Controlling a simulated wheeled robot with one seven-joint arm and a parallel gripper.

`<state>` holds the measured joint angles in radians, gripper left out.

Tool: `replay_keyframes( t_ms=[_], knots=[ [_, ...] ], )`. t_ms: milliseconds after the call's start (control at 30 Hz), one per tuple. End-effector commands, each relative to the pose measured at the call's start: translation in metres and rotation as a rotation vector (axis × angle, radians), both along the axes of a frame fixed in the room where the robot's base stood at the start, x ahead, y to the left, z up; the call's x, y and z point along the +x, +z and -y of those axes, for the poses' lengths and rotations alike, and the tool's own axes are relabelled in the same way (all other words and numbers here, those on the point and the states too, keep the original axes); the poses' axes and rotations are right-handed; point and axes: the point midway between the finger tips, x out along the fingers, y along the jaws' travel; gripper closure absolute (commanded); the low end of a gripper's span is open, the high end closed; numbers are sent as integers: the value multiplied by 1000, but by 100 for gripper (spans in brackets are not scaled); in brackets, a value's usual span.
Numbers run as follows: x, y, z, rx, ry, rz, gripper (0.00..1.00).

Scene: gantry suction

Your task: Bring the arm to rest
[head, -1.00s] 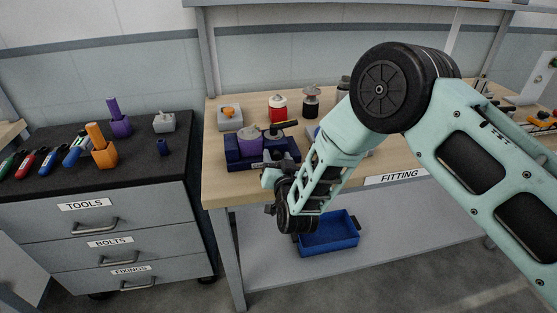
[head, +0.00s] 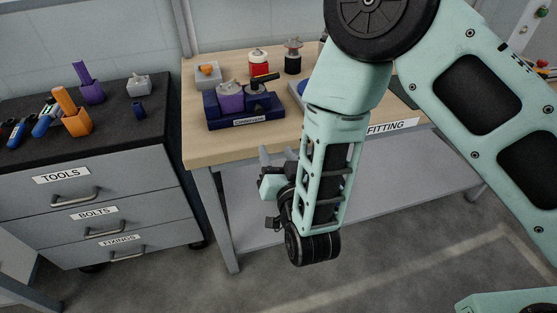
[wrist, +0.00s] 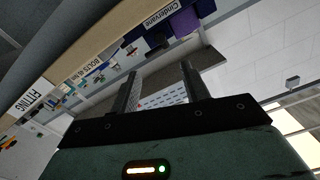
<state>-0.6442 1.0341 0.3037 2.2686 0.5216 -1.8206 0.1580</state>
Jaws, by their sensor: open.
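My mint-green arm reaches in from the right of the head view and bends down in front of the workbench (head: 215,151). My gripper (head: 277,153) is at its lower end, just off the bench's front edge and below the top. Its fingers point upward in the head view and nothing is seen between them. In the wrist view my gripper (wrist: 158,74) shows two dark fingers standing apart, with empty space between them. Part of the bench behind the arm is hidden.
A dark blue holder (head: 272,118) with a purple part (head: 230,98) sits near the bench's front edge. A red-and-white container (head: 258,63) stands behind. A drawer cabinet (head: 95,195) with tools on top stands left. Floor (head: 370,255) in front is clear.

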Motion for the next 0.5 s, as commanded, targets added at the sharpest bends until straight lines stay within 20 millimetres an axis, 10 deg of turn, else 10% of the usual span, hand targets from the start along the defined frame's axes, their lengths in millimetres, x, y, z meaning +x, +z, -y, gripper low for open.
replay_keyframes(
  t_ms=[500],
  knots=[
    [-7, 1, 2, 0, 1, 1, 54]
  ],
)
